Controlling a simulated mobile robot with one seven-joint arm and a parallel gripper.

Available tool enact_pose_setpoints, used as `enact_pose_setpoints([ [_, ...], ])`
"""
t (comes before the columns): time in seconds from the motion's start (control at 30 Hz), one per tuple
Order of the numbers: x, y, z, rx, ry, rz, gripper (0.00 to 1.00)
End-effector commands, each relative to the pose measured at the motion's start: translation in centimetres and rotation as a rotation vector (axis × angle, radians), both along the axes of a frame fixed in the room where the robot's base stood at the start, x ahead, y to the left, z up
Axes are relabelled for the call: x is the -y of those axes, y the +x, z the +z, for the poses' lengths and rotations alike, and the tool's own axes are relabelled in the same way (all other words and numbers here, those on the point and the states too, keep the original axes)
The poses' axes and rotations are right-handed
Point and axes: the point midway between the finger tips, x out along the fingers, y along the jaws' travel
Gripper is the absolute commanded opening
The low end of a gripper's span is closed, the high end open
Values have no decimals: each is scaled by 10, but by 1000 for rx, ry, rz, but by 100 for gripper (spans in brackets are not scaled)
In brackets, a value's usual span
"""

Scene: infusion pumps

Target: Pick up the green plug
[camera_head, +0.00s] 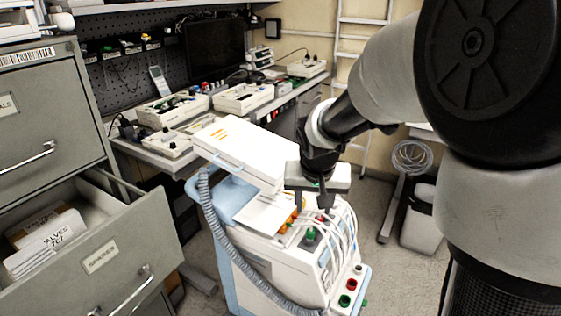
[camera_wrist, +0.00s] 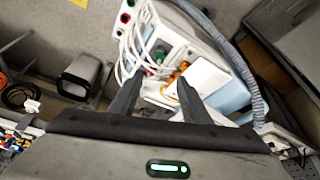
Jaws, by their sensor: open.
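The green plug (camera_head: 310,236) sits upright on top of the white and light-blue pump machine (camera_head: 258,262), among white cables. It also shows in the wrist view (camera_wrist: 158,52), beyond and between my fingertips. My gripper (camera_head: 314,203) points down above the machine's top, a little above the plug and apart from it. In the wrist view my gripper (camera_wrist: 157,88) has its two dark fingers spread with nothing held between them. An orange plug (camera_head: 293,217) and a red one (camera_head: 321,217) stand near the green plug.
Red (camera_head: 344,299) and green sockets sit on the machine's lower front. A raised white lid (camera_head: 240,150) stands behind the gripper. A grey corrugated hose (camera_head: 222,235) runs along the left side. An open drawer (camera_head: 115,250) juts out at left. A bench with devices is behind.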

Motion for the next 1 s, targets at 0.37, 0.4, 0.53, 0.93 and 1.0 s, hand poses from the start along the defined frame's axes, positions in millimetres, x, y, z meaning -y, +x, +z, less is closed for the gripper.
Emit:
enact_pose_setpoints([
  [0.37,2,23,-53,-6,3,-5,43],
  [0.4,3,26,-61,-7,3,-4,43],
  [0.53,5,37,-87,-6,3,-4,43],
  [0.93,9,54,-124,-2,3,-4,43],
  [1.0,11,58,-133,-3,4,-4,43],
])
